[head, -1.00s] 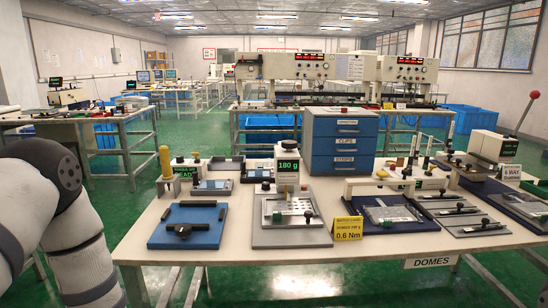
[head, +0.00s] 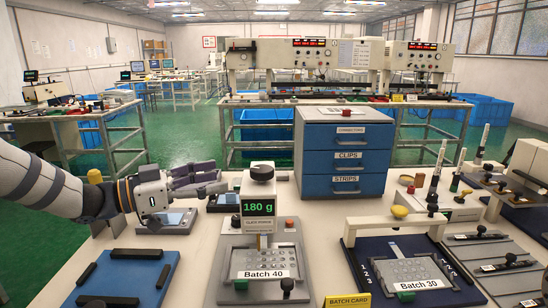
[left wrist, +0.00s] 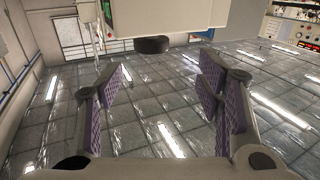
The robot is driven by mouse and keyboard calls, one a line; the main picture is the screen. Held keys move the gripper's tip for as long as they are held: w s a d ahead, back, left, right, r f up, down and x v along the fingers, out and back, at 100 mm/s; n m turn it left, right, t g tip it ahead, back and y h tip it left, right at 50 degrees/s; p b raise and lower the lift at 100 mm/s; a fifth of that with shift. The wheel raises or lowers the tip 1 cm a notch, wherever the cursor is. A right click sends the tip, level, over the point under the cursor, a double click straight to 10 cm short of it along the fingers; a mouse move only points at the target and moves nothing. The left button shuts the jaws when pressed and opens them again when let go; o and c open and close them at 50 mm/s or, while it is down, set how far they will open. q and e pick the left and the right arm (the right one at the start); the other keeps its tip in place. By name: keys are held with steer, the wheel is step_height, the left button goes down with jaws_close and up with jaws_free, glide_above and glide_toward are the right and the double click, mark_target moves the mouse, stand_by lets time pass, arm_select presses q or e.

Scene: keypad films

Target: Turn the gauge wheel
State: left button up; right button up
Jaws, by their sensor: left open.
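The gauge (head: 257,212) is a pale box on a grey base, with a green "180 g" display. Its black wheel (head: 262,173) sits on top. My left gripper (head: 218,177) is open, with purple-grey finger pads, just left of the wheel and apart from it. In the left wrist view, the picture is upside down. The wheel (left wrist: 152,45) shows ahead between the open fingers of my left gripper (left wrist: 164,72), under the gauge's pale body (left wrist: 150,18). Nothing is between the fingers. My right gripper is in neither view.
A blue drawer cabinet (head: 348,157) stands behind the gauge. A blue plate (head: 118,278) with black bars lies front left. A white bridge frame (head: 345,229) with a yellow knob stands to the right over the Batch 30 plate. Space above the wheel is clear.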

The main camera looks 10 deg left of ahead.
mark_target(262, 169)
arm_select(q)
steer(key=d, duration=0.1)
steer(key=w+d, duration=0.1)
steer(key=d, duration=0.2)
steer(key=shift+w+r, duration=0.15)
steer(key=shift+r, duration=0.15)
steer(key=x, duration=0.6)
steer(key=shift+w+d+f+b, duration=0.1)
steer(key=shift+w+f+b, duration=0.05)
steer(key=shift+w+b, duration=0.25)
steer(key=shift+w+d, duration=0.15)
steer(key=shift+d, duration=0.05)
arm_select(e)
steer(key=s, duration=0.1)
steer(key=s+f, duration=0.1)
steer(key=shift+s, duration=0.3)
arm_select(q)
steer(key=shift+c, duration=0.2)
steer(key=c, duration=1.1)
